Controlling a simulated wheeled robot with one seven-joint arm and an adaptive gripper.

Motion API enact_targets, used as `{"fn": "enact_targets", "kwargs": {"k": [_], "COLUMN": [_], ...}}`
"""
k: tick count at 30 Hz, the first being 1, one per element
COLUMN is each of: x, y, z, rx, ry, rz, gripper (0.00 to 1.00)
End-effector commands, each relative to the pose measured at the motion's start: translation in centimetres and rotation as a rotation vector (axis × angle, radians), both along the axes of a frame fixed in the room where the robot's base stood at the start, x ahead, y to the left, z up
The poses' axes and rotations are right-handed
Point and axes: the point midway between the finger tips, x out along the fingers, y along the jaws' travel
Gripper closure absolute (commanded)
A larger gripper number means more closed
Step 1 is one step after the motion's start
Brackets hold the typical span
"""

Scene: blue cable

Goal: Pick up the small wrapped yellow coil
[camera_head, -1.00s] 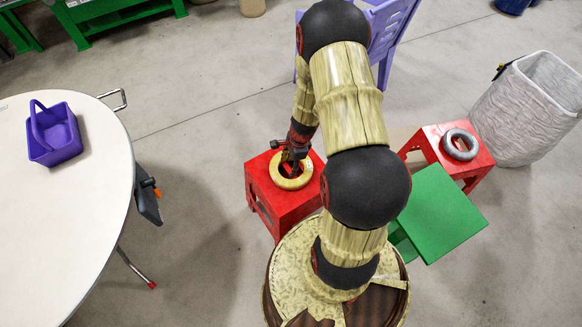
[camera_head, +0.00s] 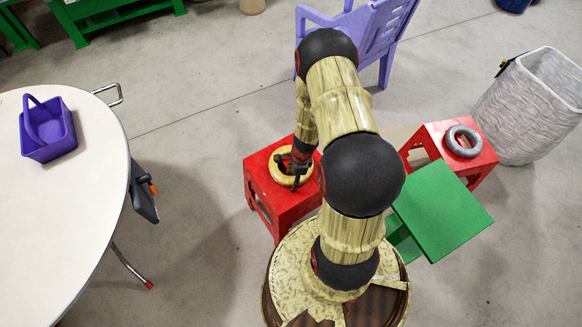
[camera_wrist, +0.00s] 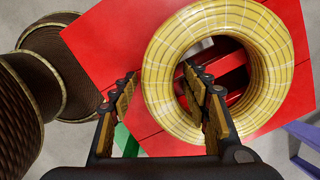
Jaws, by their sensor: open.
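The yellow coil (camera_head: 281,175) is a wrapped ring lying flat on a red stool (camera_head: 262,193) in the head view. In the wrist view the coil (camera_wrist: 163,62) fills the upper right. My gripper (camera_wrist: 162,85) is open. Its right finger is over the coil's centre hole and its left finger is outside the ring, over the red stool top, so the coil's near left side lies between them in the picture. I cannot tell whether either finger touches the coil. In the head view my arm partly hides the coil and the gripper (camera_head: 297,172).
A grey coil (camera_head: 463,141) lies on another red stool (camera_head: 487,157) at the right, beside a green stool (camera_head: 440,210) and a pale bin (camera_head: 520,115). A white table (camera_head: 60,220) with a purple basket (camera_head: 47,135) stands left. A purple chair (camera_head: 375,35) is behind.

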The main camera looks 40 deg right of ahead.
Motion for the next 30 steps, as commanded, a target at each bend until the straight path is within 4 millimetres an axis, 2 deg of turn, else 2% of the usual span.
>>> {"fn": "enact_targets", "kwargs": {"k": [5,30], "x": [0.07,0.06], "y": [-0.05,-0.03], "z": [0.13,0.14], "rx": [-0.001,-0.001], "ry": [-0.002,-0.001], "rz": [0.000,0.000], "gripper": [0.53,1.00]}}
